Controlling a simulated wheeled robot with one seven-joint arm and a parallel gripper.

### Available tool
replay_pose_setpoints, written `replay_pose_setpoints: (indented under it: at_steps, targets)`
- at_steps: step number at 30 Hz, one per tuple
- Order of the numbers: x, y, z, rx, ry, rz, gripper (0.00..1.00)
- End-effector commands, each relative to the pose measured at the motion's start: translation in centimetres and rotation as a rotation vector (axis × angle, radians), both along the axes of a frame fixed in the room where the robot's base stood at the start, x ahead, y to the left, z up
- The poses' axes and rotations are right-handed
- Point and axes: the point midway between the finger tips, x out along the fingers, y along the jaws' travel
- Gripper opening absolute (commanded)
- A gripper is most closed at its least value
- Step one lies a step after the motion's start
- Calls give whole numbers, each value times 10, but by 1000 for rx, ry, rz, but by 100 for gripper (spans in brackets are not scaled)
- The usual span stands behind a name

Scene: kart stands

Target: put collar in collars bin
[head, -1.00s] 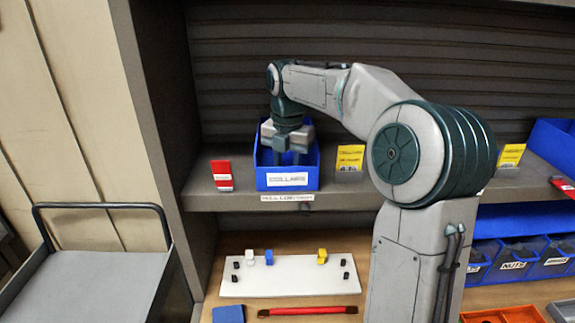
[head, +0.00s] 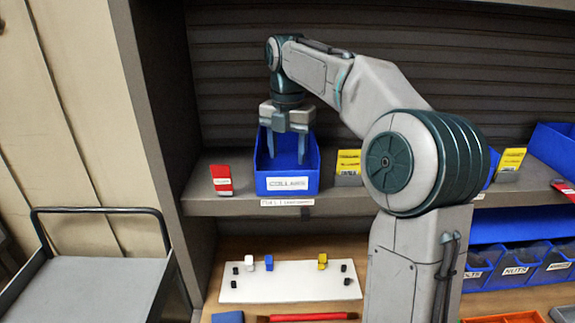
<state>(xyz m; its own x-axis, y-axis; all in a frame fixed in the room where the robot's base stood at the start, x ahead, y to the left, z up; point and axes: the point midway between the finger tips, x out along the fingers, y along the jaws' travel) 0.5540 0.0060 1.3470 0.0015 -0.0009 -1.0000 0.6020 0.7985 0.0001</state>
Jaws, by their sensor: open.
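The blue collars bin (head: 287,185) stands on the shelf, with a white label on its front that reads as collars. My gripper (head: 287,157) points straight down over the bin, its two fingers apart and nothing visible between them. The fingertips reach about the level of the bin's opening. I cannot make out a collar; the bin's floor is hidden behind its front wall.
A red card (head: 222,180) stands left of the bin and a yellow card (head: 348,163) to its right. Below, a white board (head: 290,288) with small white, blue and yellow pieces lies on the bench. A grey cart (head: 90,285) stands at left.

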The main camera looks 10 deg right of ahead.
Motion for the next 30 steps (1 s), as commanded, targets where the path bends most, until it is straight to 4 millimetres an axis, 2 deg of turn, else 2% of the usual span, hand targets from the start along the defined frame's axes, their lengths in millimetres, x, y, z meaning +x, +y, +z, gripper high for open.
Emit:
replay_pose_setpoints:
  at_steps: [4,9,30]
  targets:
    - [0,0,14,1,-1,0,53]
    - [0,0,20,0,0,0,53]
    - [0,0,20,1,1,0,53]
